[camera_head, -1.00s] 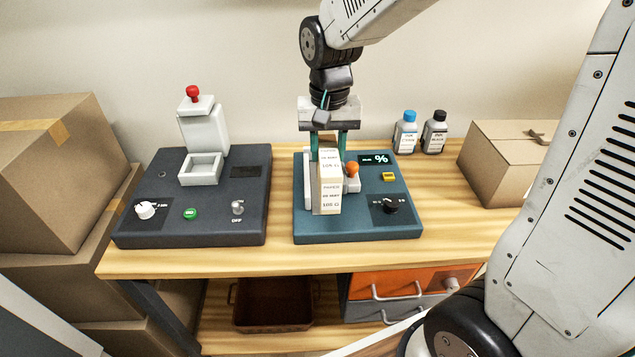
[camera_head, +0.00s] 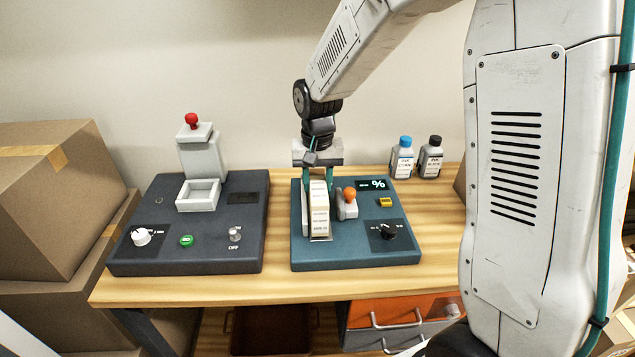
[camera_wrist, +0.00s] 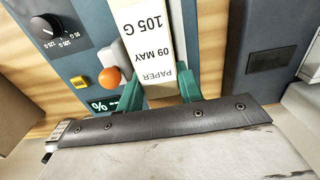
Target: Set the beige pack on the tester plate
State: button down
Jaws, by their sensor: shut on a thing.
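In the wrist view the pack (camera_wrist: 143,40) reads "PAPER 09 MAY 105 G". My gripper (camera_head: 318,178) comes from above and is shut on the far end of the pack; its green fingers (camera_wrist: 160,96) flank it in the wrist view. The tester plate is mostly hidden under the pack; a thin edge (camera_head: 320,239) shows at its front. I cannot tell whether the pack touches the plate.
The orange knob (camera_head: 349,194) stands close to the pack's right side. A dark press unit (camera_head: 185,260) with a white tray (camera_head: 198,206) is on the left. Two ink bottles (camera_head: 403,160) stand behind at right. Cardboard boxes (camera_head: 60,190) are stacked at far left.

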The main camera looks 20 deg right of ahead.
jog(key=shift+f, duration=0.2)
jog(key=shift+f, duration=0.1)
jog(key=c, duration=0.9)
grip_release()
notch_tip(320, 180, up, 12)
jog(key=s+d+r+n, duration=0.1)
jog(key=s+r, duration=0.2)
jog(key=s, duration=0.5)
jog(key=s+d+r+n, duration=0.1)
jog(key=s+r, duration=0.2)
jog(key=s, duration=0.5)
jog(key=shift+n+t, duration=0.6)
jog(key=shift+n, duration=0.2)
jog(key=s, duration=0.4)
jog(key=s+d+f, duration=0.1)
jog(key=s, duration=0.4)
jog(key=s+f, duration=0.1)
jog(key=s, duration=0.3)
jog(key=shift+s+d+f, duration=0.1)
jog(key=shift+s+d, duration=0.05)
jog(key=shift+s, duration=0.15)
